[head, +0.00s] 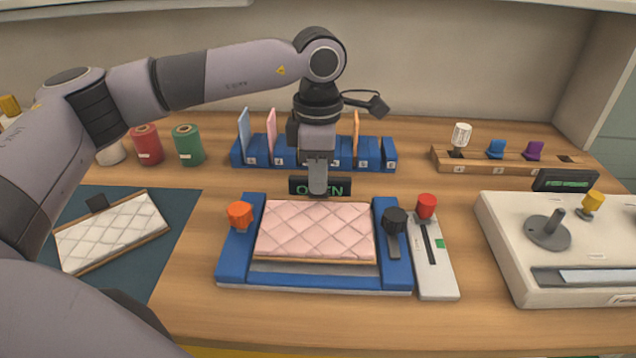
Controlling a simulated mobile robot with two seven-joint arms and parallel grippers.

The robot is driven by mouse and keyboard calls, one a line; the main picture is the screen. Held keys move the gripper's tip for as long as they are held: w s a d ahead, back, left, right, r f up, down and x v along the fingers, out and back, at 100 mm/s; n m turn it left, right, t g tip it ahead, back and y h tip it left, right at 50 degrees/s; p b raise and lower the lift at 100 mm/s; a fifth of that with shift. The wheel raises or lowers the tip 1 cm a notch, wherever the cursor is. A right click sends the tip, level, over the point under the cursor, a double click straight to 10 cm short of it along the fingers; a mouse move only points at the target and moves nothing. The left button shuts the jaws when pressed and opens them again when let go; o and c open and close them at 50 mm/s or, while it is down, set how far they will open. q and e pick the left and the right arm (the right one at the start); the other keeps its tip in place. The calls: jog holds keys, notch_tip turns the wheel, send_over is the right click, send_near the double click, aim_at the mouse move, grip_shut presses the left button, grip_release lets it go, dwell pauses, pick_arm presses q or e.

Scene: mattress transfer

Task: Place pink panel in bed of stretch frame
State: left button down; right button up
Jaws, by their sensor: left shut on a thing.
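A pink quilted panel (315,230) with a thin wooden edge lies level over the bed of the blue stretch frame (227,270). A grey strip of the bed shows in front of the panel's near edge. I cannot tell whether the panel rests on the bed or hangs just above it. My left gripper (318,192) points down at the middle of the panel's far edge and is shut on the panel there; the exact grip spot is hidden. The frame has an orange knob (240,216) at left and a black knob (395,220) at right. My right gripper is out of view.
A display reading OPEN (340,186) stands behind the frame. A red-knobbed lever unit (435,270) is close at right, then a white console (510,265). A blue rack (385,155) holds upright panels behind. A white quilted panel (110,233) lies on a dark mat (175,215) at left.

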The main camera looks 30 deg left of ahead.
pick_arm(q)
jog(key=shift+f, duration=1.05)
jog(key=c, duration=1.7)
grip_release()
jog(key=shift+f, duration=0.2)
jog(key=o, duration=0.4)
jog(key=shift+o, duration=0.2)
jog(key=shift+r, duration=0.1)
jog(key=shift+r, duration=0.1)
jog(key=shift+r, duration=0.35)
notch_tip(320, 180, up, 11)
jog(key=shift+r, duration=0.2)
